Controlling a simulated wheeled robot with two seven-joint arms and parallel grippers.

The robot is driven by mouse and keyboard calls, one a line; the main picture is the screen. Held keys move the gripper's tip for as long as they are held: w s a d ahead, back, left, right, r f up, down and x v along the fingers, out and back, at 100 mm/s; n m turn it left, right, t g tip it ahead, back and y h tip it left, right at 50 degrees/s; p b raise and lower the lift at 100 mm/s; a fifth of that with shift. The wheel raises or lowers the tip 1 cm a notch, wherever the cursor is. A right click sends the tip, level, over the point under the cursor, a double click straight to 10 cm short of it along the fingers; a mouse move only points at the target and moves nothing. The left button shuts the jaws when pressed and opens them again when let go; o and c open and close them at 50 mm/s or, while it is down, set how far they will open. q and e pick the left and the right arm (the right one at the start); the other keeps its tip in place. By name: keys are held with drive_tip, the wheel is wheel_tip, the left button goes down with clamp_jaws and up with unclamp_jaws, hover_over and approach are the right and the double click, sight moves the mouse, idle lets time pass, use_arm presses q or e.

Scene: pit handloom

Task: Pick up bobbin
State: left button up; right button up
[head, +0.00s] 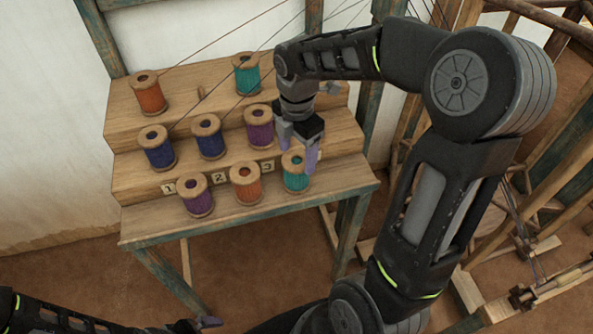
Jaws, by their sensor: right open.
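Several wooden bobbins with coloured thread stand upright on a three-step wooden rack (130,187). The top step has an orange bobbin (150,97) and a teal bobbin (246,78). The middle step has a dark blue bobbin (158,153), a blue bobbin (209,142) and a purple bobbin (259,132). The bottom step has a purple bobbin (196,199), an orange bobbin (246,189) and a teal bobbin (296,181). My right gripper (298,155) is open, pointing down over the bottom teal bobbin and partly hiding its top. My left gripper (206,322) shows only partly at the bottom edge.
Number tags (218,178) mark the bottom step's riser. Threads (223,38) run up from the rack. A wooden post (105,35) stands behind it at left. Loom timbers (567,185) crowd the right side. Bare floor (70,275) lies at the left.

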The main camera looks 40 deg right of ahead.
sight(297, 166)
drive_tip(key=shift+f, duration=0.1)
wheel_tip(297, 166, down, 5)
drive_tip(key=shift+f+p, duration=0.1)
drive_tip(key=shift+p, duration=0.3)
drive_tip(key=shift+c, duration=0.4)
drive_tip(key=c, duration=1)
drive_tip(key=shift+r, duration=0.2)
wheel_tip(297, 166, up, 10)
drive_tip(key=shift+f+b, duration=0.1)
drive_tip(key=shift+b, duration=0.2)
